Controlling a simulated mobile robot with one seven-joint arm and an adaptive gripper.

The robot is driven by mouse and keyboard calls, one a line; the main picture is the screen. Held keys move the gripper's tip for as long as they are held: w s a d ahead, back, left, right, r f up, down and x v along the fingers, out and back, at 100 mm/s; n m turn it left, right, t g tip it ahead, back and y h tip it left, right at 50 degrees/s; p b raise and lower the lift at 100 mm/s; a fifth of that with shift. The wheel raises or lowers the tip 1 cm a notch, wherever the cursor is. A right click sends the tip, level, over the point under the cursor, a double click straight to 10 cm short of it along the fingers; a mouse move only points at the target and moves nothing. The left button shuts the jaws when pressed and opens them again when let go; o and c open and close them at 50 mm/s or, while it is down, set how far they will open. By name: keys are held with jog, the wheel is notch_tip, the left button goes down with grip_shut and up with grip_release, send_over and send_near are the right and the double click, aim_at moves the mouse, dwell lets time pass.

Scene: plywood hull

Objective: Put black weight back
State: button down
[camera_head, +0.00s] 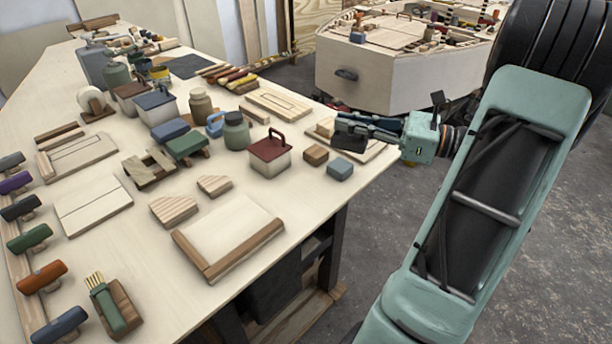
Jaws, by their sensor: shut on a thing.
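My gripper (346,128) reaches in from the right, over the right edge of the workbench (235,210), pointing left. It is shut on a small dark block, which looks like the black weight (349,143). The dark fingers partly cover the block and blend with it. Below the block is a pale wooden board or shallow tray (373,152). I cannot tell whether the block touches this board or hangs just above it.
Left of my gripper stand a brown block (315,155), a blue block (340,170) and a red-lidded box (269,158). A framed board (228,240) lies at the front. Jars and tools crowd the back. A plywood hull (395,80) stands behind.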

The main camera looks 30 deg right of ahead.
jog(key=a+f, duration=0.2)
jog(key=w+a+f+b, duration=0.1)
jog(key=a+f, duration=0.4)
jog(key=a, duration=0.1)
jog(key=shift+w+a+f, duration=0.15)
jog(key=shift+a, duration=0.05)
jog(key=f, duration=0.1)
jog(key=f+b, duration=0.1)
jog(key=f, duration=0.1)
jog(key=shift+a+f, duration=0.25)
jog(key=shift+f, duration=0.05)
jog(key=shift+r, duration=0.1)
jog(key=c, duration=2.5)
grip_release()
jog(key=shift+f, duration=0.2)
jog(key=o, duration=0.4)
